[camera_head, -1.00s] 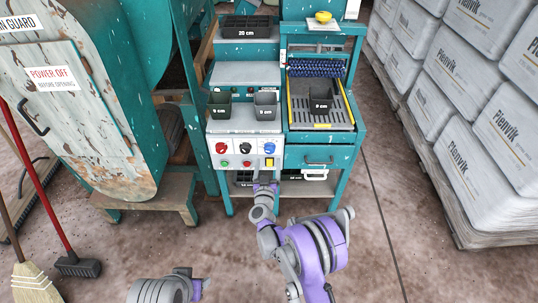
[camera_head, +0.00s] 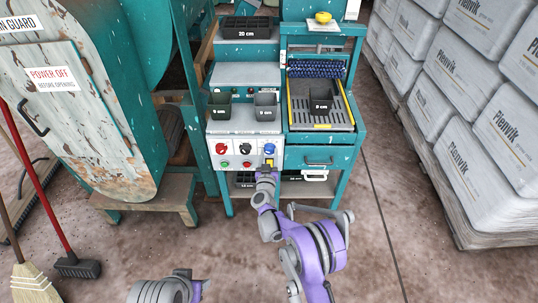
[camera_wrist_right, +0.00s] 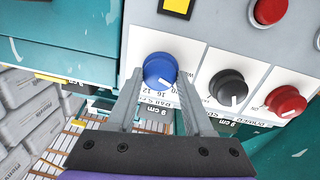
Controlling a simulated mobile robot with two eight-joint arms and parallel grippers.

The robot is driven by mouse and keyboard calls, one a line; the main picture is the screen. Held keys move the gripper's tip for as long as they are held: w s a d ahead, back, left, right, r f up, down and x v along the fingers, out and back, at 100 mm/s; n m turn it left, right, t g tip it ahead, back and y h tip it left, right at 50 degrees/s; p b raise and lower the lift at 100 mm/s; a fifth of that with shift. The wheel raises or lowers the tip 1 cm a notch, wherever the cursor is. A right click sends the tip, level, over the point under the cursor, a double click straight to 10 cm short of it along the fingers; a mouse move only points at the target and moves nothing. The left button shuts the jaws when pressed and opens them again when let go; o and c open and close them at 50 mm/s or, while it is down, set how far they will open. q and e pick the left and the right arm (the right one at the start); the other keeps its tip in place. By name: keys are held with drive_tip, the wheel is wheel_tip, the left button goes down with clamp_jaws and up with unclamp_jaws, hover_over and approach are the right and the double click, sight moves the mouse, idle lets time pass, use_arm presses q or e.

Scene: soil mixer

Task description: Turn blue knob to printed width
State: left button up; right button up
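The blue knob (camera_head: 270,149) is at the right end of the white control panel (camera_head: 233,151). In the right wrist view the blue knob (camera_wrist_right: 160,69) fills the space between the tips of my right gripper (camera_wrist_right: 161,78). The fingers stand apart on either side of it; I cannot tell whether they touch it. A white mark shows on the knob's lower side, near printed numbers including 12 and 16, partly hidden. In the head view my right gripper (camera_head: 268,166) is just in front of the panel. A black pot (camera_head: 320,103) with a cm label stands on the tray.
A black knob (camera_wrist_right: 228,89) and a red knob (camera_wrist_right: 286,101) sit beside the blue one. A yellow switch (camera_wrist_right: 177,5) is close by. A drawer (camera_head: 318,158) is to the right. Stacked white bags (camera_head: 470,90) stand far right.

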clamp_jaws()
